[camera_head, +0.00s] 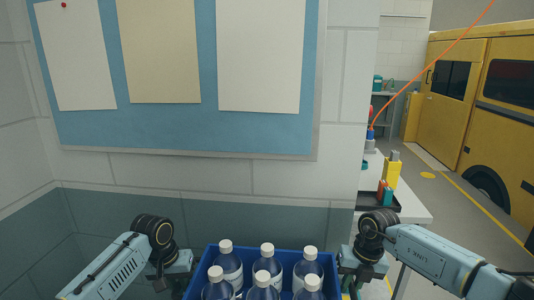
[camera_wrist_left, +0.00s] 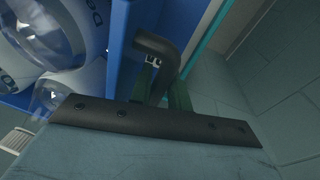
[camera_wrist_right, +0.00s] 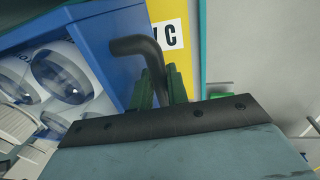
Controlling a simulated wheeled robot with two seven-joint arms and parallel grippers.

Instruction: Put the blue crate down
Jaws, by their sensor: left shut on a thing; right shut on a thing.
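The blue crate (camera_head: 209,257) is at the bottom middle of the head view, between my two grippers. It holds several clear bottles (camera_head: 267,257) with white caps, standing upright. My left gripper (camera_wrist_left: 160,85) is shut on a dark bent handle (camera_wrist_left: 158,47) at the crate's left side. My right gripper (camera_wrist_right: 165,85) is shut on the matching dark handle (camera_wrist_right: 135,45) at the crate's other side. The crate's blue wall shows in the left wrist view (camera_wrist_left: 125,45) and the right wrist view (camera_wrist_right: 100,35). The crate's underside is hidden, so I cannot tell what is beneath it.
A wall with a blue notice board (camera_head: 210,127) stands close in front. A white table (camera_head: 412,207) with a dark tray and bottles is at the right. A yellow vehicle (camera_head: 480,100) stands further back right, with open floor before it. An orange line (camera_head: 430,65) hangs across there.

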